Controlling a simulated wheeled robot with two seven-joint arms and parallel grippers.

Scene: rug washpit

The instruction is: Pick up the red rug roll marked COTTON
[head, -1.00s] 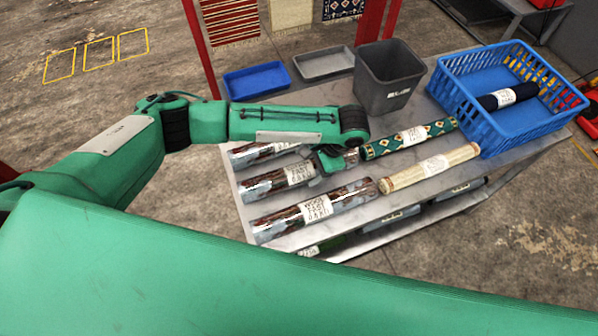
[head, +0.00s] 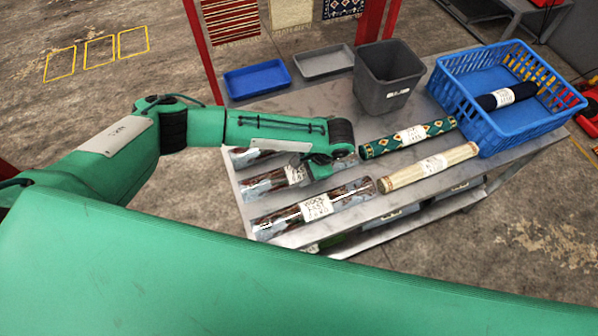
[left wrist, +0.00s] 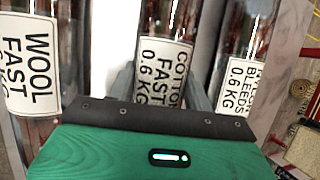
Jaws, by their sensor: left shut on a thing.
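The red rug roll marked COTTON (head: 264,186) lies on the metal table as the middle of three wrapped, dark red-brown rolls at the left. In the left wrist view its white label (left wrist: 160,72) reads COTTON, 0.6 KG. My left gripper (head: 316,170) is over this roll and hides part of it. In the left wrist view the grey fingers of my left gripper (left wrist: 162,88) are on both sides of the roll, shut on it. I cannot tell whether the roll is clear of the table. My right gripper is not in view.
A roll marked WOOL FAST (head: 312,209) and one marked BLEEDS (head: 248,158) lie close on either side. A green patterned roll (head: 385,146) and a cream roll (head: 430,166) lie to the right. A grey bin (head: 385,95) and blue crate (head: 475,125) stand behind.

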